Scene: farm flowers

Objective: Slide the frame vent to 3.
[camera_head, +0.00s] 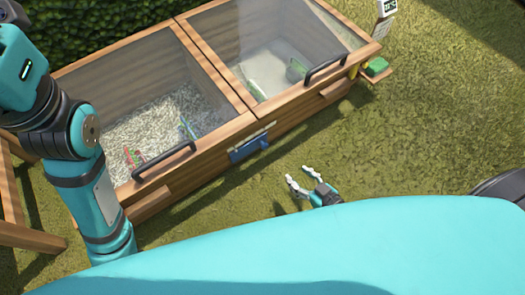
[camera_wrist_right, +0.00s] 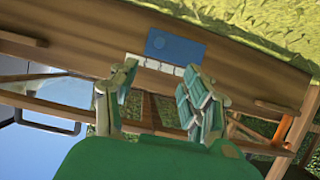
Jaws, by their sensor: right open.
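The frame vent is a blue slider plate (camera_head: 241,154) with a small blue knob, on the front wooden wall of the cold frame. A pale scale strip (camera_head: 262,132) runs along its upper edge; its marks are too small to read. In the right wrist view the blue plate (camera_wrist_right: 175,46) and the white scale (camera_wrist_right: 154,65) appear upside down, beyond the fingers. My right gripper (camera_head: 299,174) is open and empty, to the right of the vent and in front of the wall, apart from it. Its spread fingers also show in the wrist view (camera_wrist_right: 162,75). My left gripper is out of view.
The wooden cold frame (camera_head: 222,102) has two glazed lids with black handles (camera_head: 165,161) (camera_head: 326,69). A side shelf at the right holds a green item (camera_head: 376,66). A sign (camera_head: 386,10) stands behind it. Open grass (camera_head: 430,130) lies at the right.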

